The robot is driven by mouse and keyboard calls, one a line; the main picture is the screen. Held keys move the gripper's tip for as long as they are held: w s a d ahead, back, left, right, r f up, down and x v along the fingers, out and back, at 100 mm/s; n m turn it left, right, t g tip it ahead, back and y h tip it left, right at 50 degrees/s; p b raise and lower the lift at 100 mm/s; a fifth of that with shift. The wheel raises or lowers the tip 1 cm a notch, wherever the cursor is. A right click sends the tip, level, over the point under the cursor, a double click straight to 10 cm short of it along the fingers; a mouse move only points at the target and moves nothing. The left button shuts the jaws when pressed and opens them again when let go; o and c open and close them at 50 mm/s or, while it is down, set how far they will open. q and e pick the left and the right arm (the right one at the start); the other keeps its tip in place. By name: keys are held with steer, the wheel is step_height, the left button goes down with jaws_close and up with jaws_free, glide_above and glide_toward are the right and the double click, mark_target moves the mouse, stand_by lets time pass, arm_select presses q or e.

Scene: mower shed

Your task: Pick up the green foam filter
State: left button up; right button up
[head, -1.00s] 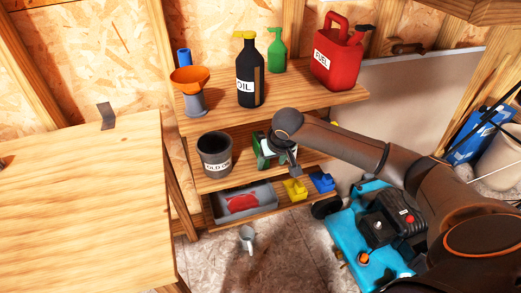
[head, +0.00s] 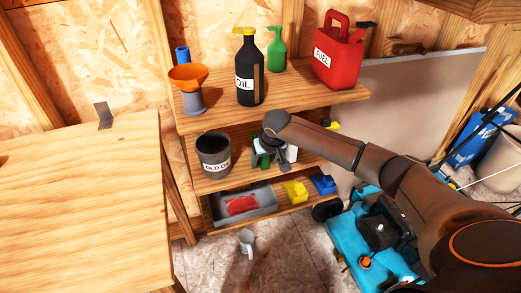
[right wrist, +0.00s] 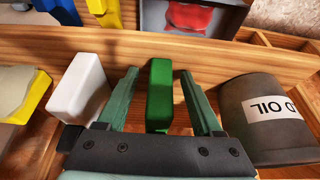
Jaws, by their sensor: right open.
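The green foam filter (right wrist: 160,95) stands as an upright green block on the middle shelf in the right wrist view. My right gripper (right wrist: 158,76) is open, with one finger on each side of the filter. A gap shows between each finger and the filter. In the head view my right gripper (head: 268,157) is over the middle shelf, and its wrist and fingers largely hide the filter. A white block (right wrist: 77,88) stands just left of the fingers in the wrist view. My left gripper is out of view.
The old oil can (head: 213,154) stands close beside the gripper. The upper shelf (head: 305,92) above holds the oil bottle (head: 249,70) and fuel can (head: 337,55). A grey tray with a red item (head: 242,204) lies below.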

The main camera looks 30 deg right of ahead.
jaws_close()
stand_by(0.4)
